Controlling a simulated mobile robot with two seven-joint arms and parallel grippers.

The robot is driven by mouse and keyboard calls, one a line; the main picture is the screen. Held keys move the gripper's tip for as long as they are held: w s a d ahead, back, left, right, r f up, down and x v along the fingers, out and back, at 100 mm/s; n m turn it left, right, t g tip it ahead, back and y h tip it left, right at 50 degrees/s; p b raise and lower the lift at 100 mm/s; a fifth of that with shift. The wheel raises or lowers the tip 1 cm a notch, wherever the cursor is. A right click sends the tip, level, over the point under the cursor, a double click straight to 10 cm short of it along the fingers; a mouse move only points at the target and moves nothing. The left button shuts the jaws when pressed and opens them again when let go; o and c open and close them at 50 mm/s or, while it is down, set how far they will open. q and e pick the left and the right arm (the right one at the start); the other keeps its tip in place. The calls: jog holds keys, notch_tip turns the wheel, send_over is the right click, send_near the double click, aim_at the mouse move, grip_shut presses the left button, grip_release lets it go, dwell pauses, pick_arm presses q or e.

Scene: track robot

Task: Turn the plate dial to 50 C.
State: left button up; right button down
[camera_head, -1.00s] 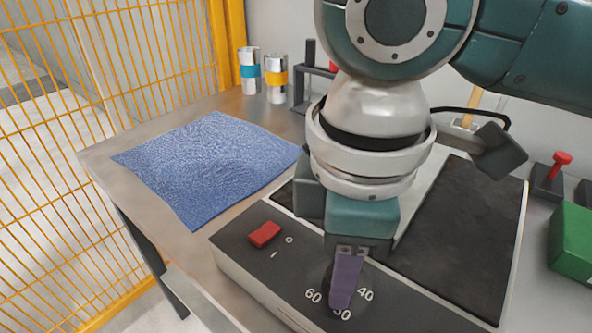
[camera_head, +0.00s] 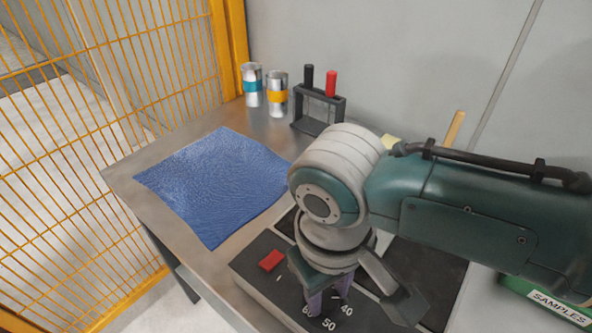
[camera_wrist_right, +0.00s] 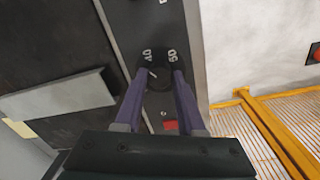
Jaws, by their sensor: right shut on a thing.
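The black plate dial (camera_wrist_right: 157,75) sits on the dark front panel (camera_head: 262,284) of the hot plate. My right gripper (camera_wrist_right: 157,80) points down at the panel, with its two purple fingers on opposite sides of the dial, shut on it. In the head view the right gripper (camera_head: 329,302) hides most of the dial. The marks 60, 50 and 40 show around it there. In the wrist view 40 and 50 show beyond the fingertips. A small pale mark shows on the dial; which number it points to I cannot tell. My left gripper is out of view.
A red switch (camera_head: 271,260) is left of the dial on the panel. A blue cloth (camera_head: 213,185) lies on the table, with two cans (camera_head: 277,94) and a rack (camera_head: 319,108) behind. A yellow fence (camera_head: 110,120) stands left. A green samples box (camera_head: 545,300) is at right.

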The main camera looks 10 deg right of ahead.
jog(key=m+p, duration=0.2)
jog(key=m, duration=0.1)
jog(key=shift+r+m, duration=0.15)
jog(key=shift+m, duration=0.25)
jog(key=m+p, duration=0.1)
jog(key=m, duration=0.2)
jog(key=shift+m, duration=0.3)
jog(key=m+p, duration=0.1)
jog(key=m, duration=0.4)
jog(key=shift+w+g, duration=0.1)
jog(key=shift+g, duration=0.2)
jog(key=m, duration=0.4)
jog(key=shift+d, duration=0.1)
jog(key=shift+m, duration=0.4)
